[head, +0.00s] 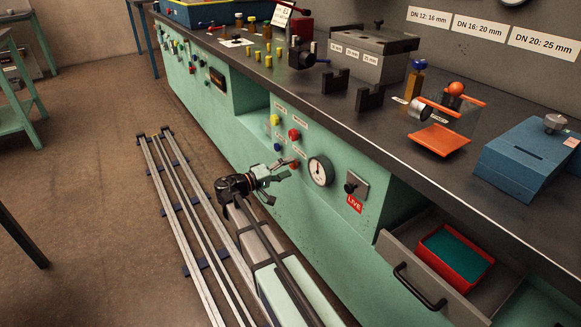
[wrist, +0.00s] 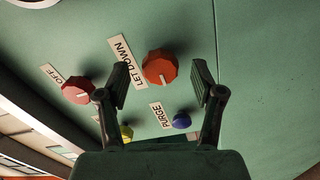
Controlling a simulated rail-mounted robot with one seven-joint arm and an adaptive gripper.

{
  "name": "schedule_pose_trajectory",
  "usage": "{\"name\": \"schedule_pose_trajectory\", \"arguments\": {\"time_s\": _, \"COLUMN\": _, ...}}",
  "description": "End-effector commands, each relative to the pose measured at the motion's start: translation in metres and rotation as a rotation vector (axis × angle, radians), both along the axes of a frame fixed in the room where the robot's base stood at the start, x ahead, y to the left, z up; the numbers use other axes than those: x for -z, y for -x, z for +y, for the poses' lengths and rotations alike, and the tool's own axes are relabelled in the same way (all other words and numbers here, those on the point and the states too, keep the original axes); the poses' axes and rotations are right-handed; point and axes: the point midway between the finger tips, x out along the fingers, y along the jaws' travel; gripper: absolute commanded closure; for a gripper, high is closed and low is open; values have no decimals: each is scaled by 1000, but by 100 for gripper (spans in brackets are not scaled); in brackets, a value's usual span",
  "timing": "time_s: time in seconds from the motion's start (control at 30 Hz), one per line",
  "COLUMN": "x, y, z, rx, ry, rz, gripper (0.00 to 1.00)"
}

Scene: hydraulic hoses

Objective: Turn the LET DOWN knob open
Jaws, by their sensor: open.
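The LET DOWN knob (wrist: 160,67) is orange-red and faceted, with a pale pointer mark on its face. It sits beside the LET DOWN label (wrist: 125,62) on the green panel. In the wrist view my gripper (wrist: 160,80) is open, one finger to each side of the knob, with visible gaps. I cannot tell how far the fingertips are from the panel. In the head view my gripper (head: 285,168) is at the panel front, by a red knob (head: 294,163) that its fingers partly cover.
Close by are a red knob (wrist: 78,91) beside the OFF label, a yellow knob (wrist: 127,132) and a blue knob (wrist: 181,121) by the PURGE label. A gauge (head: 320,170) is right of my gripper. An open drawer (head: 405,257) juts out farther right.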

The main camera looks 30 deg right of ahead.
Motion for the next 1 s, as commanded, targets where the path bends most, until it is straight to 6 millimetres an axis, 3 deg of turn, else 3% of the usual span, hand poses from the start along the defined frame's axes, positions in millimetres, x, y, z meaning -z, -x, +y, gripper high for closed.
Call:
{"name": "schedule_pose_trajectory", "arguments": {"time_s": 0.3, "x": 0, "y": 7, "z": 61, "rx": -3, "ry": 0, "rz": 0, "gripper": 33}}
{"name": "schedule_pose_trajectory", "arguments": {"time_s": 0.5, "x": 0, "y": 10, "z": 89, "rx": -2, "ry": -1, "rz": -1, "gripper": 33}}
{"name": "schedule_pose_trajectory", "arguments": {"time_s": 1.0, "x": 0, "y": 12, "z": 100, "rx": 0, "ry": 0, "rz": -1, "gripper": 33}}
